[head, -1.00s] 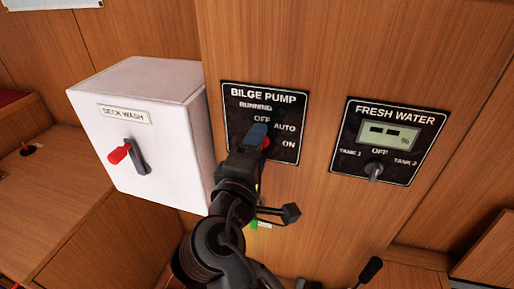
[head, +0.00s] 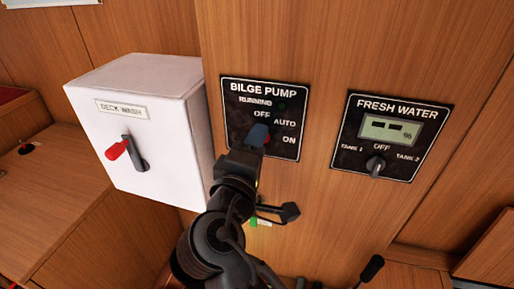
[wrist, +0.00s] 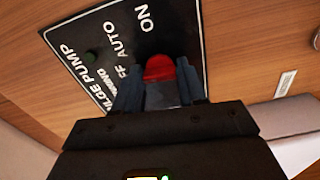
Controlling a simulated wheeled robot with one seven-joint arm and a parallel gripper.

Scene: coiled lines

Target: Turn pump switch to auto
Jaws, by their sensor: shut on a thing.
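The black bilge pump panel (head: 236,119) is on the wood wall in the middle of the head view, marked RUNNING, OFF, AUTO and ON. My gripper (head: 258,136) is at the panel's lower middle and hides the pump switch in that view. In the wrist view my gripper (wrist: 160,80) has its two blue-grey fingers on either side of the red-tipped pump switch (wrist: 159,68) and is shut on it. The red tip shows between the fingertips, below ON and beside AUTO. I cannot tell exactly which mark the switch points to. The running lamp (wrist: 90,57) looks dark green.
A white deck wash box (head: 150,125) with a red-tipped handle juts out left of the panel, close to my arm. The fresh water panel (head: 430,120) with a grey knob is to the right. Bare wood wall lies between the panels.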

